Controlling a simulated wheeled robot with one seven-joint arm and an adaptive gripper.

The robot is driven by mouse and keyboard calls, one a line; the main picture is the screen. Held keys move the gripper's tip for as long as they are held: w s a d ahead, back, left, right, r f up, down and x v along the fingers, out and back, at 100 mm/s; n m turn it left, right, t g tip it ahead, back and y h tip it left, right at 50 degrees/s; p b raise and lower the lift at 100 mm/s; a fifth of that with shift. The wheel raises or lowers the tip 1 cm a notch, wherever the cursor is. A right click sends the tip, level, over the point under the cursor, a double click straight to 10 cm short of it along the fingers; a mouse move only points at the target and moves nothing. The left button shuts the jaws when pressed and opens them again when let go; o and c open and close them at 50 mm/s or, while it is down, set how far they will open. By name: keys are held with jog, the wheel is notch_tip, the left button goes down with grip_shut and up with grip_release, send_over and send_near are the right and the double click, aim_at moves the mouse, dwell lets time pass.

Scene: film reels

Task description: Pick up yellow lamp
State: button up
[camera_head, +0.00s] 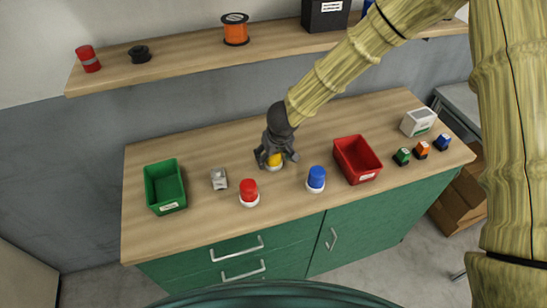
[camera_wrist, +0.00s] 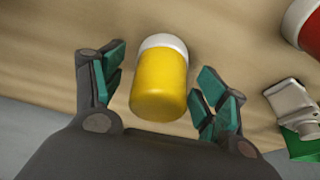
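The yellow lamp (camera_head: 274,160) stands on the wooden counter, a yellow cap on a white base. My gripper (camera_head: 275,154) is over it from above and partly hides it in the head view. In the wrist view the yellow lamp (camera_wrist: 160,82) lies between the two open fingers of my gripper (camera_wrist: 160,95), with a gap on each side. Neither finger visibly touches the lamp.
A red lamp (camera_head: 249,190) and a blue lamp (camera_head: 316,178) stand nearby on the counter. A green bin (camera_head: 148,190) and a small grey metal piece (camera_head: 219,180) are to the left. A red bin (camera_head: 376,160) is to the right. A wooden shelf (camera_head: 190,58) runs behind.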

jog(key=c, duration=0.9)
jog(key=shift+c, duration=0.2)
jog(key=shift+r, duration=0.1)
